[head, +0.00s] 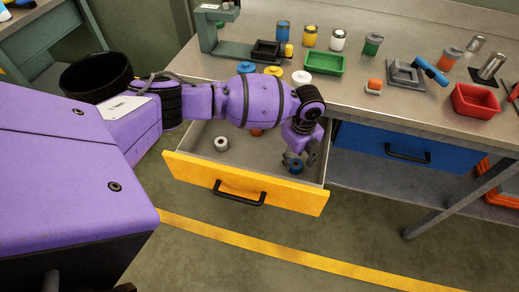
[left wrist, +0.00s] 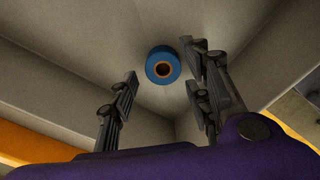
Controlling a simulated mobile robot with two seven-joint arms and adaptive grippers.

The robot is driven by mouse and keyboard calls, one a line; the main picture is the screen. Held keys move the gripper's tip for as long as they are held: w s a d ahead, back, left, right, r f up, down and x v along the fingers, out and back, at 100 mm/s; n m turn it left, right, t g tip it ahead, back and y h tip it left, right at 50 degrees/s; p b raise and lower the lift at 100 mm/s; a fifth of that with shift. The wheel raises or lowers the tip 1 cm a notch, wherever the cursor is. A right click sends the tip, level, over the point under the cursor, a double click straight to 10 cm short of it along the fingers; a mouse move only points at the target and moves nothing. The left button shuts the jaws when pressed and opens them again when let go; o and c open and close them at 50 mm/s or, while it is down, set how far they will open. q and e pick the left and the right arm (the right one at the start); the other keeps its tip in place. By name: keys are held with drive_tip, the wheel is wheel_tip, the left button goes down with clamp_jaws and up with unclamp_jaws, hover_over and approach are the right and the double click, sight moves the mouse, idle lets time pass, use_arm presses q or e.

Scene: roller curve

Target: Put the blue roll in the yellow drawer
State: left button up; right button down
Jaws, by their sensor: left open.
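The yellow drawer (head: 184,169) is pulled open below the workbench, with a black handle on its front. The blue roll (head: 295,167) is inside the drawer, near its right front corner. It also shows in the left wrist view as a blue ring (left wrist: 163,64) with an orange-brown core, on the drawer floor. My left gripper (head: 299,160) reaches down into the drawer over the roll. Its fingers (left wrist: 160,95) are spread apart, and the roll lies beyond their tips with nothing between them. My right gripper is not in view.
A closed blue drawer (head: 370,142) is to the right.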

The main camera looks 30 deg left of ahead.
sight(295, 164)
use_arm(q)
wheel_tip(295, 164, up, 11)
drive_tip(key=shift+f+p, duration=0.2)
drive_tip(key=shift+p, duration=0.15)
